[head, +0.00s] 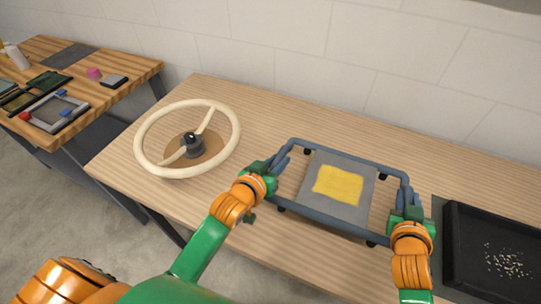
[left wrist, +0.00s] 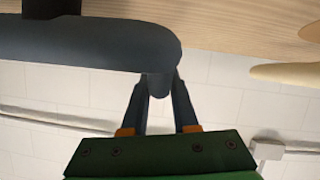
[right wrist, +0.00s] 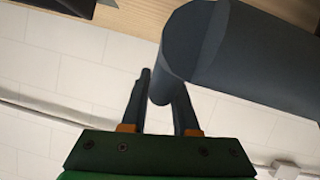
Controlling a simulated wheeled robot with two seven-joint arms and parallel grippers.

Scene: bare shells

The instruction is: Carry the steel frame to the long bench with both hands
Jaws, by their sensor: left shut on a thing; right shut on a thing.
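The steel frame (head: 325,224) is a blue-grey tubular rectangle with small black feet, at the right of the light wood bench (head: 270,120) in the head view. I cannot tell whether its feet touch the bench. My left gripper (head: 277,168) is shut on its left end bar, and my right gripper (head: 407,200) is shut on its right end bar. A thick tube of the frame shows in the left wrist view (left wrist: 80,45) and in the right wrist view (right wrist: 265,55). The fingertips are partly hidden behind the tubes.
A grey mat with a yellow patch (head: 338,184) shows inside the frame's outline. A cream steering wheel (head: 140,140) stands to the left. A black tray (head: 465,275) with small bits is close at the right. Another wooden table (head: 115,90) with several items stands far left.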

